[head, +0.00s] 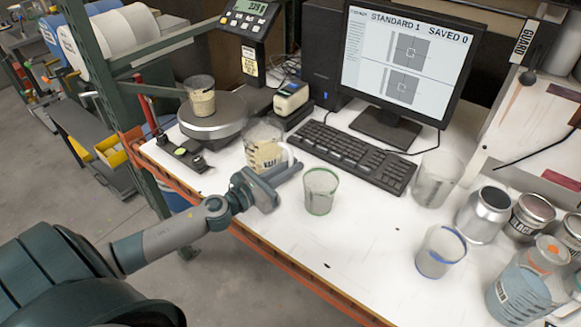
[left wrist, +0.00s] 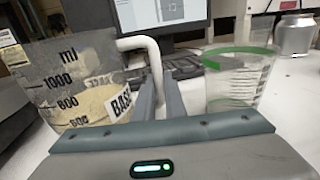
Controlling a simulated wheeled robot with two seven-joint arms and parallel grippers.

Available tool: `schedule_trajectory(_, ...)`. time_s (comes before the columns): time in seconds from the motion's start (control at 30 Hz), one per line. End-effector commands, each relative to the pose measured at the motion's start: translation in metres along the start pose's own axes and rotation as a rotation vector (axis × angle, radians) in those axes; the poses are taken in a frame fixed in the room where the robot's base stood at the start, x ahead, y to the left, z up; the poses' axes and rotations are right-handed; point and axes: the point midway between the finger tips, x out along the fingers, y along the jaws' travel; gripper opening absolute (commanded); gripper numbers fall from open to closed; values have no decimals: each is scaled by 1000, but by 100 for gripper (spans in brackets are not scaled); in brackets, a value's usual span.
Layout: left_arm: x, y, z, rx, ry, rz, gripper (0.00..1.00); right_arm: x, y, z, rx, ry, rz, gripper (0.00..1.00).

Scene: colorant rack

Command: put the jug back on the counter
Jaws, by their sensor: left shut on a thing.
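The jug (head: 264,147) is clear, holds a cream-coloured base and looks upright near the counter's left part. In the left wrist view the jug (left wrist: 80,85) fills the left side, with volume marks and a BASE label. My left gripper (head: 287,174) is shut on the jug's white handle; its fingers also show in the left wrist view (left wrist: 160,95). I cannot tell whether the jug's bottom touches the white counter (head: 330,245). My right gripper is not in view.
A green-rimmed cup (head: 320,190) stands close to the right of my left gripper. A scale (head: 212,120) bearing another cup (head: 201,95) is behind left. A keyboard (head: 353,155) lies behind. A blue-rimmed cup (head: 440,252) and several cans stand right. The front middle counter is clear.

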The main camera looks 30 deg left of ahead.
Motion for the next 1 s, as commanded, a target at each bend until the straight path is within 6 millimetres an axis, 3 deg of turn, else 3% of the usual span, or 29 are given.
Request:
schedule_trajectory(0.03, 0, 0, -2, 0, 0, 0, 13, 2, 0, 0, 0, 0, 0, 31)
schedule_trajectory(0.1, 0, 0, -1, 0, 0, 0, 29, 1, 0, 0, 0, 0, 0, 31)
schedule_trajectory(0.57, 0, 0, 4, 0, 0, 0, 29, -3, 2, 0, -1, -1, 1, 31)
schedule_trajectory(1.0, -42, 0, -2, -2, 3, 0, 29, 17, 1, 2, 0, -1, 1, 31)
